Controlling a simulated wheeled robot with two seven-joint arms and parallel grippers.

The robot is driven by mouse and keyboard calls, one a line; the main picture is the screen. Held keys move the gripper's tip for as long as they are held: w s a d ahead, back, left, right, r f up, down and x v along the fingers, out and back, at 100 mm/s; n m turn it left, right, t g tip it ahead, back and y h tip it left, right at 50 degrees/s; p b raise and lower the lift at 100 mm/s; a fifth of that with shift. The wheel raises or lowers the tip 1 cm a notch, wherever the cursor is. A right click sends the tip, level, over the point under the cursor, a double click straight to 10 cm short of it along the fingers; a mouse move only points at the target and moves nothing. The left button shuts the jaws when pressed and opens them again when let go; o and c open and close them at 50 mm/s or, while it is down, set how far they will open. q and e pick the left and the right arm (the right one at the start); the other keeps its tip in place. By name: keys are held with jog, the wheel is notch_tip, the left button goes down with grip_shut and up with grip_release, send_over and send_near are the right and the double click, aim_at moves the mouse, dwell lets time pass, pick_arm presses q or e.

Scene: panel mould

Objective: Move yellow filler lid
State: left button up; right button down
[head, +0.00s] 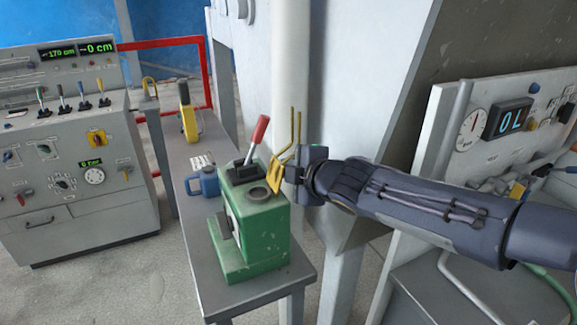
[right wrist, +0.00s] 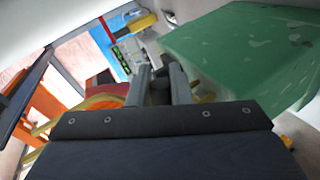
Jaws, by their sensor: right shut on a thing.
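The green machine (head: 252,245) stands on the near end of a narrow grey bench, with a round dark filler opening (head: 258,193) in its top. The yellow filler lid (head: 274,181) stands steeply tilted at the right edge of the opening, which is uncovered. My right gripper (head: 284,173) reaches in from the right and is shut on the lid. In the right wrist view the fingers (right wrist: 160,84) are close together beside the green body (right wrist: 245,55); the lid cannot be clearly made out there. My left gripper is not in view.
A red-handled lever (head: 257,136) rises from the machine just behind the opening. Thin yellow rods (head: 295,130) stand upright behind my gripper. A blue can (head: 204,182) and a yellow tool (head: 189,122) are on the bench (head: 185,160). Control panels stand left and right.

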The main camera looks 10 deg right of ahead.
dwell(0.4)
jog(key=c, duration=1.3)
grip_release()
jog(key=shift+c, duration=0.2)
jog(key=p+v, duration=0.4)
jog(key=v, duration=0.3)
jog(key=shift+s+d, duration=0.15)
jog(key=shift+s, duration=0.2)
jog(key=shift+r, duration=0.1)
